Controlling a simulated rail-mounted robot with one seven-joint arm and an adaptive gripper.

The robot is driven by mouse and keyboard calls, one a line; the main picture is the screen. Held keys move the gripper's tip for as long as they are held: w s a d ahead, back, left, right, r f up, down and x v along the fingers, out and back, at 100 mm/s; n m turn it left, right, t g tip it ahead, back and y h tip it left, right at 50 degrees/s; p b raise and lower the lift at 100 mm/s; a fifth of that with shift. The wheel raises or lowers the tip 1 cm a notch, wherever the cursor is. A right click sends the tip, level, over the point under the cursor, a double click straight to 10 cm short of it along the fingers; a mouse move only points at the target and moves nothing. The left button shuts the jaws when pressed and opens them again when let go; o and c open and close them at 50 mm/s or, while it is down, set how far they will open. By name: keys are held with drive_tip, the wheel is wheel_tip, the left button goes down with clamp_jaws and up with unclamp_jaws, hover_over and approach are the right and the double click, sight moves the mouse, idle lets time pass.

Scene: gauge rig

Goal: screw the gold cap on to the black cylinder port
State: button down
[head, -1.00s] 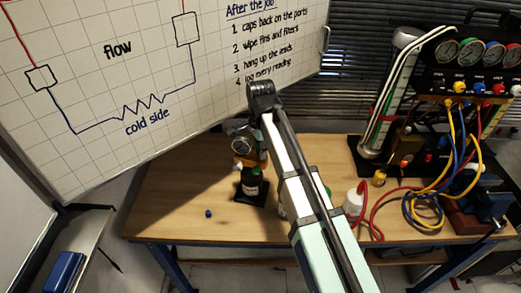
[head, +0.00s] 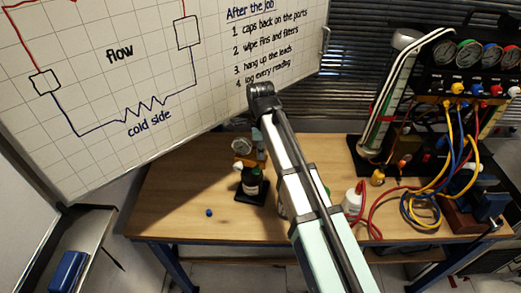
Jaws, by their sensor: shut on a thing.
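The black cylinder (head: 251,190) with a pale label stands upright on a dark base plate on the wooden table, left of my arm. My arm reaches over the table from the lower right and bends down at its far end. My gripper (head: 251,172) is small and partly hidden there, at the top of the black cylinder. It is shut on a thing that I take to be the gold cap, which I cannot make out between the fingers. Whether the cap touches the port is too small to tell. A round dial (head: 241,147) with orange below it shows just behind.
A small blue cap (head: 209,213) lies on the table to the left. A white bottle (head: 353,200), a small amber-yellow item (head: 378,177) and red, yellow and blue hoses (head: 422,208) lie right of my arm. A gauge rig (head: 462,88) stands at the back right.

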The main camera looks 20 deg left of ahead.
drive_tip(key=shift+s+f+m+p, duration=0.15)
drive_tip(key=shift+m+p, duration=0.45)
drive_tip(key=shift+m, duration=1.4)
drive_tip(key=shift+d, duration=0.1)
drive_tip(key=c, duration=0.6)
unclamp_jaws()
drive_tip(key=shift+c, duration=0.2)
